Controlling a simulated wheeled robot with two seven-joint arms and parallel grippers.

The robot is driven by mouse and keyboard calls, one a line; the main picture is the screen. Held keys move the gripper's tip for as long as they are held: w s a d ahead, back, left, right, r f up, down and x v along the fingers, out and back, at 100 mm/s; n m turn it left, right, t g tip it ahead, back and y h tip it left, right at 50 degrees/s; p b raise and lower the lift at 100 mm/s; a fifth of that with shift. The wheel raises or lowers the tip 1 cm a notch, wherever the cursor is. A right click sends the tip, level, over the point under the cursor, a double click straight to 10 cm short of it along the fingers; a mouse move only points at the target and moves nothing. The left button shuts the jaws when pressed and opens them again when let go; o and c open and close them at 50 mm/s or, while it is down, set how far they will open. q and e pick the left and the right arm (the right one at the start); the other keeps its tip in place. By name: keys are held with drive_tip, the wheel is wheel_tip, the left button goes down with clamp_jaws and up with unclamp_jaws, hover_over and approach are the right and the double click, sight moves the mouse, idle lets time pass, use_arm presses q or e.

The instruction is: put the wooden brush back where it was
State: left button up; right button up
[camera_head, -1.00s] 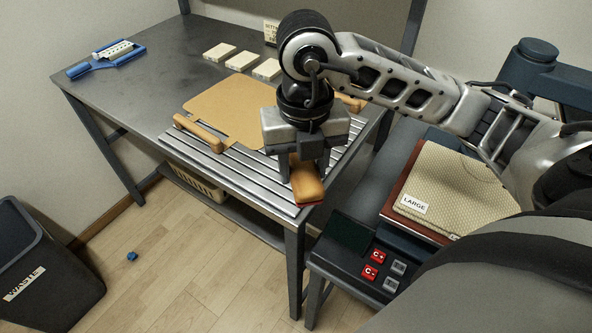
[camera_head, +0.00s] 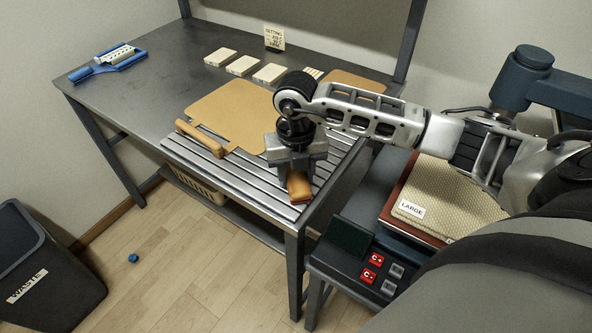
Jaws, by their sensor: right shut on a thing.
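My right gripper (camera_head: 295,172) points down over the front right part of the slatted metal rack on the table. It is shut on the wooden brush (camera_head: 299,187), whose orange-brown body shows below the fingers. The gripper hides the rest of the brush, and I cannot tell whether the brush touches the slats (camera_head: 238,183). A second wooden piece like a handle (camera_head: 200,138) lies at the left of the slats, beside a tan sheet (camera_head: 228,108). My left gripper is not in view.
Several pale blocks (camera_head: 242,66) lie in a row behind the sheet, near a small sign (camera_head: 274,38). A blue tool (camera_head: 108,62) lies at the far left of the table. The press with a LARGE label (camera_head: 411,209) stands right. A waste bin (camera_head: 40,265) stands on the floor.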

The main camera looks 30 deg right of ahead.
sight(296, 175)
drive_tip(key=shift+f, duration=0.2)
drive_tip(key=o, duration=0.9)
drive_tip(key=shift+o, duration=0.2)
drive_tip(key=shift+r, duration=0.2)
wheel_tip(296, 175, up, 12)
drive_tip(key=shift+b, duration=0.45)
